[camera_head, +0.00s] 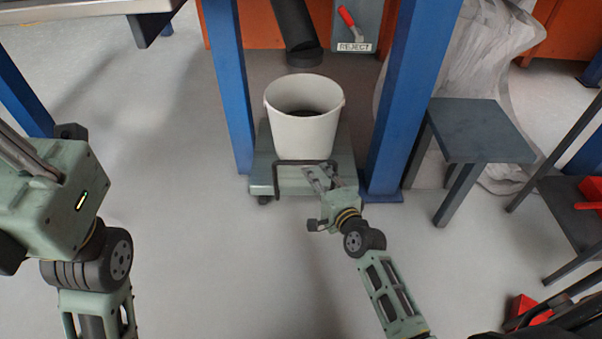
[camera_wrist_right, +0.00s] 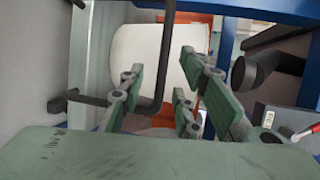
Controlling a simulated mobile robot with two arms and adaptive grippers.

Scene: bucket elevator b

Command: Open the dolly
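The dolly (camera_head: 262,172) is a low grey-green wheeled platform between two blue posts, with a black bar handle (camera_head: 278,180) at its front. A white bucket (camera_head: 305,132) with dark contents stands upright on it. My right gripper (camera_head: 318,177) is at the handle, its fingers pointing toward the bucket. In the right wrist view its fingers (camera_wrist_right: 165,100) are spread, with the black handle (camera_wrist_right: 168,50) showing in the gap between them; whether they touch it I cannot tell. The bucket (camera_wrist_right: 145,55) shows behind. My left gripper (camera_head: 28,160) is at the left edge, its fingertips not clearly visible.
A dark chute (camera_head: 297,35) hangs above the bucket. A red lever (camera_head: 347,18) sits on a panel labelled REJECT. A blue post (camera_head: 230,90) and another blue post (camera_head: 405,90) flank the dolly. A grey stool (camera_head: 480,130) stands right. The floor in front is clear.

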